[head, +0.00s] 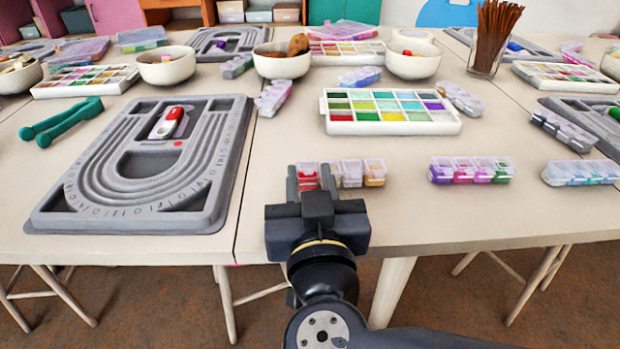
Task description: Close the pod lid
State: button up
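A row of small clear pods (351,173) with flip lids stands near the table's front edge, in the middle of the head view. The left pod holds red beads (308,178), and the right one holds orange-gold beads (374,173). My gripper (310,180) is at the left end of this row, its two fingers apart. The red pod shows between the fingers; I cannot tell whether they touch it. My gripper hides part of the row. No lid clearly stands raised; the lids are too small to tell for sure.
Other pod rows stand to the right, one purple and pink (471,171) and one teal (582,173). A white bead tray (390,127) lies behind. The table between the front pod rows is clear.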

jog(key=shift+o, duration=0.2)
jog(key=shift+s+a, duration=0.1)
jog(key=shift+s, duration=0.95)
jog(key=s+p, duration=0.1)
jog(key=s, duration=0.7)
jog(key=shift+s+f+p, duration=0.25)
jog(key=shift+s+p, duration=0.1)
jog(key=shift+p, duration=0.05)
jog(key=shift+w, duration=0.15)
jog(key=shift+w+r+b, duration=0.15)
jog(key=shift+w+b, duration=0.4)
jog(key=shift+w, duration=2.95)
jog(key=shift+s, duration=0.1)
